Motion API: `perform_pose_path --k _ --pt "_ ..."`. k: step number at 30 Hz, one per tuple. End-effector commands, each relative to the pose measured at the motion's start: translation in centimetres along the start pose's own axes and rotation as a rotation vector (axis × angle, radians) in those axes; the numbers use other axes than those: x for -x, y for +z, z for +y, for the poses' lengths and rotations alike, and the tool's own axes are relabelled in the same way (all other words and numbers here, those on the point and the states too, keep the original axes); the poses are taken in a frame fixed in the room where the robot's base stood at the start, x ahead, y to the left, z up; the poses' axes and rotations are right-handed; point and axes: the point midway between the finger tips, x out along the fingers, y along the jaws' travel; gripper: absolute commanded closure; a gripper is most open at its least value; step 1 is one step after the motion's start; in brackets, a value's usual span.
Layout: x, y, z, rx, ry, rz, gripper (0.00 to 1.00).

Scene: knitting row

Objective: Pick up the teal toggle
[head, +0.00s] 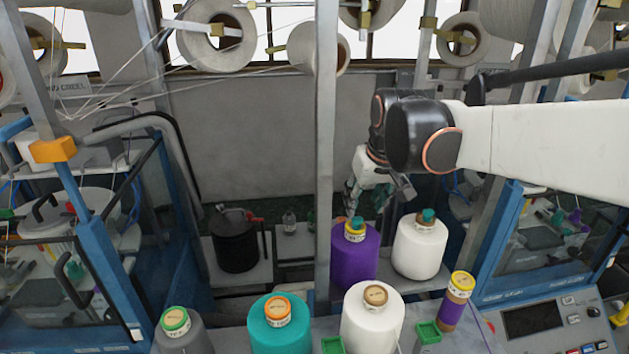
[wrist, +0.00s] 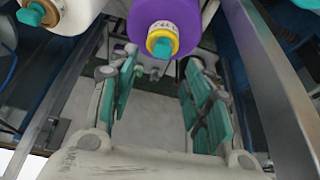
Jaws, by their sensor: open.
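Two small teal pieces that could be the toggle show. One (head: 357,222) sits on the yellow top of a purple yarn cone (head: 354,255); the wrist view shows it too (wrist: 162,48). The other (head: 428,214) sits on top of a white cone (head: 419,250) to the right, and appears at the upper left of the wrist view (wrist: 30,16). My gripper (wrist: 158,85) is open and empty, its teal-padded fingers apart. In the wrist view the purple cone's teal piece lies near the gap between the fingertips, apart from both. In the head view my gripper hangs behind the cones.
In front stand a teal cone (head: 280,328), another white cone (head: 371,325), a grey cone (head: 182,335) and a thin purple spool (head: 455,304). A metal post (head: 326,150) rises left of the purple cone. Blue-framed machines flank both sides.

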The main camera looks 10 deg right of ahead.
Motion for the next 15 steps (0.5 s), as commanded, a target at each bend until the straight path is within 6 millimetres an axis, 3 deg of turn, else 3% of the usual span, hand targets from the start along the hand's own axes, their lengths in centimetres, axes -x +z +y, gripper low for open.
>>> perform_pose_path --k 8,15 --pt "-2.0 0.0 0.0 0.0 0.0 0.0 0.55" --pt "-5.0 0.3 -0.1 0.0 0.0 0.0 0.55"
